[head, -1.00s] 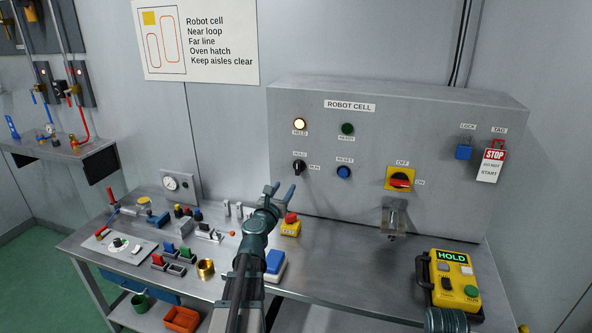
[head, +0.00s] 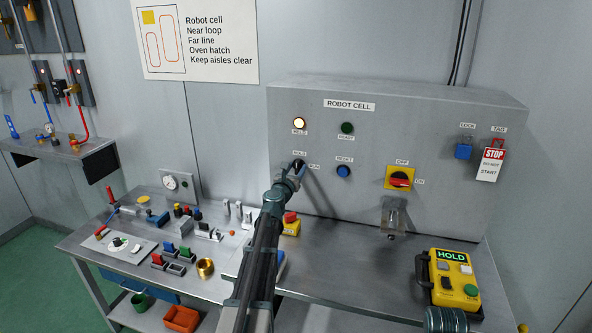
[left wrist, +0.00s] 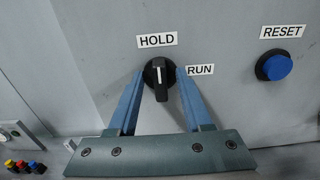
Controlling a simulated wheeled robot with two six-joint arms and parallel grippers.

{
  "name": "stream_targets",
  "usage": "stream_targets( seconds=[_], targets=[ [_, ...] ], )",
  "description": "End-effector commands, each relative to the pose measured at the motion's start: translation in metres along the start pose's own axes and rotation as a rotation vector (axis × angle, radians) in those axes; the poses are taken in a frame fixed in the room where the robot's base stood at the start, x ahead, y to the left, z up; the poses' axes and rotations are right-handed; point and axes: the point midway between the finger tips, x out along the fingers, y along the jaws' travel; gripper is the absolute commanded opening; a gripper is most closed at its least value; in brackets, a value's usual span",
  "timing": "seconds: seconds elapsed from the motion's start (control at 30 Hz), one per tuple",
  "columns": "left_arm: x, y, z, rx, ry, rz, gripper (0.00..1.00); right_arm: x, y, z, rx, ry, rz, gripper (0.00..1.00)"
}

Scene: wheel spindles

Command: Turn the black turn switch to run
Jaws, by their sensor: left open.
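The black turn switch (head: 298,164) is on the grey robot cell panel, below the lit hold lamp. In the left wrist view the switch (left wrist: 159,75) has its white line upright, pointing up toward the HOLD label (left wrist: 157,40); the RUN label (left wrist: 201,70) is to its right. My left gripper (left wrist: 155,76) is open, with one blue finger on each side of the switch; I cannot tell whether they touch it. In the head view my left gripper (head: 296,172) partly covers the switch. My right gripper is not in view.
The blue reset button (head: 343,172) is right of the switch, with the red and yellow rotary switch (head: 399,179) farther right. A lit green lamp is not seen; the ready lamp (head: 347,128) looks dark. A yellow pendant (head: 454,279) reads HOLD on the bench.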

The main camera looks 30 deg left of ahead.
Motion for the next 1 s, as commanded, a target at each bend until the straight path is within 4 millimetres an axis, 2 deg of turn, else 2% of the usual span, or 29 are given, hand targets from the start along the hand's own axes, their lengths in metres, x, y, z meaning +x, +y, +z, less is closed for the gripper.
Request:
stream_targets(
  seconds=[0.17, 0.43, 0.77, 1.0],
  targets=[
    [-0.0006, -0.0001, 0.0, 0.0, 0.0, 0.0, 0.5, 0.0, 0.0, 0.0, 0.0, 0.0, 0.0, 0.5],
    [-0.0007, 0.0001, 0.0, 0.0, 0.0, 0.0, 0.01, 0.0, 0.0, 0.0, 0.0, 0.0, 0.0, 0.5],
    [-0.0008, 0.0002, 0.0, 0.005, 0.0, 0.0, 0.0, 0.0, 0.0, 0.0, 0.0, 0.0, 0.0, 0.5],
    [-0.0009, -0.0003, -0.0001, 0.079, 0.0, 0.0, 0.0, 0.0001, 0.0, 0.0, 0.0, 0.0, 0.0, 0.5]
  ],
)
